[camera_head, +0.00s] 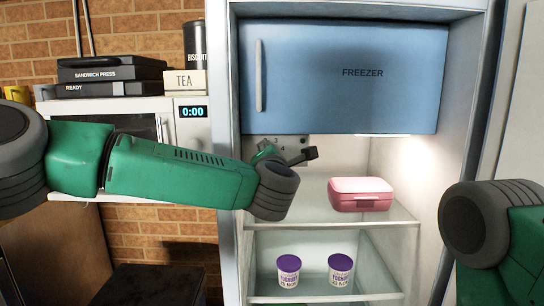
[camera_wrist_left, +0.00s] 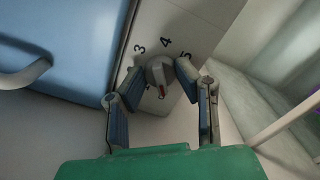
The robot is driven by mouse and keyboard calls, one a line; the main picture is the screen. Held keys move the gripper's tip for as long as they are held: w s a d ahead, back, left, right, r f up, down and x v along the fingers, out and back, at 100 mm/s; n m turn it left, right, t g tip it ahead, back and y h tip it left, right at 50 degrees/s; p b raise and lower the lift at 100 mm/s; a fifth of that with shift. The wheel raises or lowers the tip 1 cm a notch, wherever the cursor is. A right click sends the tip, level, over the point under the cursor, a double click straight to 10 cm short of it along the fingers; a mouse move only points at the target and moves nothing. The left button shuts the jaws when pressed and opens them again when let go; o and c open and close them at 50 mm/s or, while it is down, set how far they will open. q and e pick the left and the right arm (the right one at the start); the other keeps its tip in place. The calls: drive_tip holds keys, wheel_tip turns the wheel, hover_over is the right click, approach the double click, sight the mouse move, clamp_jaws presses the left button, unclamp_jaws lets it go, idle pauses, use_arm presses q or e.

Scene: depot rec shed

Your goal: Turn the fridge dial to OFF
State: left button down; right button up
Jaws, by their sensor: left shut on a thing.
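The fridge dial (camera_wrist_left: 158,68) is a grey knob on a pale panel, with the numbers 3, 4 and 5 visible around it in the left wrist view. Its red mark is on the side away from the 4; the label at that side is hidden or unreadable. My left gripper (camera_wrist_left: 159,79) has one finger on each side of the knob and is shut on it. In the head view my left gripper (camera_head: 287,155) is inside the fridge, just below the freezer door, and mostly hides the dial. My right arm shows at the right edge, but its gripper is out of view.
The blue freezer door (camera_head: 345,78) with its upright handle is just above the dial. A pink lunchbox (camera_head: 360,195) sits on the shelf to the right. Two yoghurt pots (camera_head: 289,270) stand on the shelf below. A microwave (camera_head: 188,132) is left of the fridge.

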use_arm(q)
drive_tip(key=shift+d+f, duration=0.1)
drive_tip(key=shift+f, duration=0.35)
drive_tip(key=c, duration=1.2)
unclamp_jaws()
drive_tip(key=shift+r, duration=0.1)
drive_tip(key=shift+r, duration=0.1)
drive_tip(key=s, duration=1.1)
drive_tip(key=shift+s, duration=0.4)
